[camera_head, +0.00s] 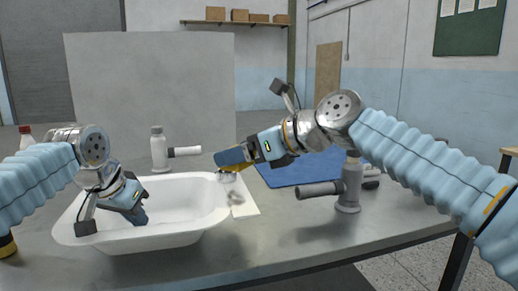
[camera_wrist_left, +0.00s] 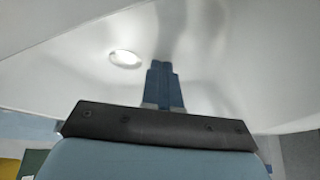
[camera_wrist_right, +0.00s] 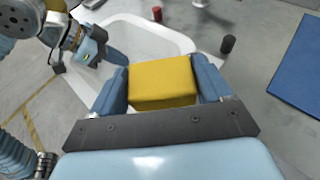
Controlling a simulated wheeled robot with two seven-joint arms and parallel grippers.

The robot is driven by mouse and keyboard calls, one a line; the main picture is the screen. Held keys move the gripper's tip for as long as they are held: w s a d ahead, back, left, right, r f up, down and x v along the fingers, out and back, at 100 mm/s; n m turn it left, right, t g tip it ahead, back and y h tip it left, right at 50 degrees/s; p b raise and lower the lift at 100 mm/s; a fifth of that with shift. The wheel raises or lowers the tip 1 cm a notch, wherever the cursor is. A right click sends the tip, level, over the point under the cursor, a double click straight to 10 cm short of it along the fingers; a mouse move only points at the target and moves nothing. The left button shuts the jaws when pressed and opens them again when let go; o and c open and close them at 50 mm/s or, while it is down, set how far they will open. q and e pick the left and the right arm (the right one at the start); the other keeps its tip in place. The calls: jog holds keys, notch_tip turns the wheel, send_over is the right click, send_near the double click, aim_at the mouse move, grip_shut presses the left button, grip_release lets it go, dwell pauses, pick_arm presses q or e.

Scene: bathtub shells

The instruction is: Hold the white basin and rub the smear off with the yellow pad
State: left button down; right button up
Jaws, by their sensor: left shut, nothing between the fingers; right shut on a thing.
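The white basin (camera_head: 185,226) stands on the grey table at the left; its upper end also shows in the right wrist view (camera_wrist_right: 165,29). My left gripper (camera_head: 139,216) is shut and empty, with its fingers down inside the basin; they also show in the left wrist view (camera_wrist_left: 163,72). My right gripper (camera_head: 231,161) is above the basin's right end, shut on the yellow pad (camera_wrist_right: 161,84). In the head view the blue fingers mostly hide the pad. A greyish mark (camera_head: 234,193) shows beside the basin's right end; I cannot tell whether it is the smear.
A white sheet (camera_head: 246,208) lies right of the basin. A blue mat (camera_head: 305,169) lies behind my right arm. The front right of the table is clear.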

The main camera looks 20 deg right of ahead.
aim_at(246, 204)
pick_arm(q)
jog(key=shift+f, duration=0.35)
pick_arm(e)
notch_tip(246, 204, down, 7)
jog(key=shift+d+r, duration=0.1)
jog(key=shift+r, duration=0.1)
jog(key=shift+a+f, duration=0.15)
jog(key=shift+a, duration=1.75)
jog(key=shift+d, duration=1.95)
jog(key=shift+s, duration=0.4)
jog(key=shift+s+a, duration=0.4)
jog(key=shift+a, duration=1.4)
jog(key=shift+d, duration=1.7)
jog(key=shift+s, duration=0.75)
jog(key=shift+a, duration=1.85)
jog(key=shift+d, duration=1.85)
notch_tip(246, 204, up, 8)
